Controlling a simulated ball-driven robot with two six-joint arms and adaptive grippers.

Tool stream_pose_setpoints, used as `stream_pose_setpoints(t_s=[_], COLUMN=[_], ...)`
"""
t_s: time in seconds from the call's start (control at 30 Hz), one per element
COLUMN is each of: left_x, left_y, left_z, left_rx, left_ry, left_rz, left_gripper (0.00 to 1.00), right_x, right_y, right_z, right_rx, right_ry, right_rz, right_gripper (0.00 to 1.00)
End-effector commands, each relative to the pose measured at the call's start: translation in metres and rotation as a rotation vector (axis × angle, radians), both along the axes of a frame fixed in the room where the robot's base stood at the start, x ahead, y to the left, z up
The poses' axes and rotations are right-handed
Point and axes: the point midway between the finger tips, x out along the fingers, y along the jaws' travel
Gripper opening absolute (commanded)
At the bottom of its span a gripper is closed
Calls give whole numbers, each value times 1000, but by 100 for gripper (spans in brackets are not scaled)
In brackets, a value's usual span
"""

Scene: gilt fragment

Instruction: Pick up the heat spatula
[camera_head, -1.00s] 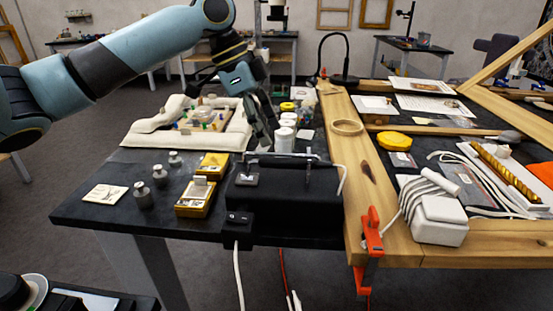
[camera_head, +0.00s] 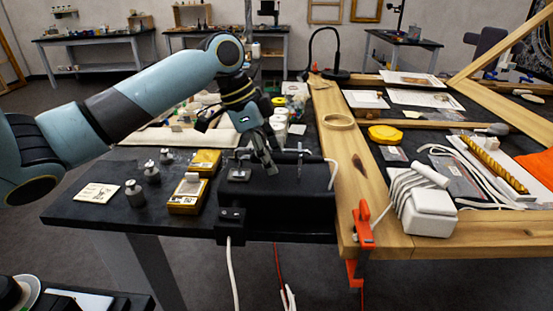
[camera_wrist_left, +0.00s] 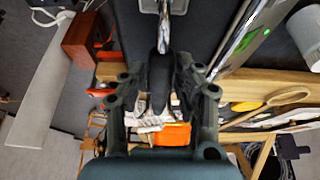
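The heat spatula lies across a metal stand on a black box (camera_head: 285,205), and part of it is hidden behind my left gripper. A black handle and metal shaft, apparently the spatula (camera_wrist_left: 160,75), run between the fingers in the left wrist view. My left gripper (camera_head: 263,166) points down over the box at the spatula. In the left wrist view the gripper (camera_wrist_left: 162,85) looks open, its fingers on either side of the handle. Contact cannot be made out. My right gripper is not in view.
Yellow boxes (camera_head: 186,198) and metal weights (camera_head: 150,172) stand left of the black box. White jars (camera_head: 279,125) stand behind the gripper. A wooden frame (camera_head: 350,165) with an orange clamp (camera_head: 362,238) is close on the right. A white cord hangs in front.

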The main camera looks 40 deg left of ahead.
Motion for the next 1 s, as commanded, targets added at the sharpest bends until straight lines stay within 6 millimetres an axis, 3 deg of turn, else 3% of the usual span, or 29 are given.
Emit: stream_pose_setpoints(t_s=[0.03, 0.23, 0.67, 0.87, 1.0], left_x=[0, 0, 0, 1, -2], left_y=[0, 0, 0, 0, 1], left_z=[0, 0, 3, 21, 45], left_rx=[0, 0, -1, 1, 4], left_ry=[0, 0, -1, -3, -3], left_rz=[0, 0, -1, -2, -1], left_gripper=[24, 0, 0, 0, 0], right_x=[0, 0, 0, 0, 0], right_y=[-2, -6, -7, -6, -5], right_z=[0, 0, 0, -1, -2], right_rx=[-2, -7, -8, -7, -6], right_ry=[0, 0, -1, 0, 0], right_rz=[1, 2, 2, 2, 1], right_gripper=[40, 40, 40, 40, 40])
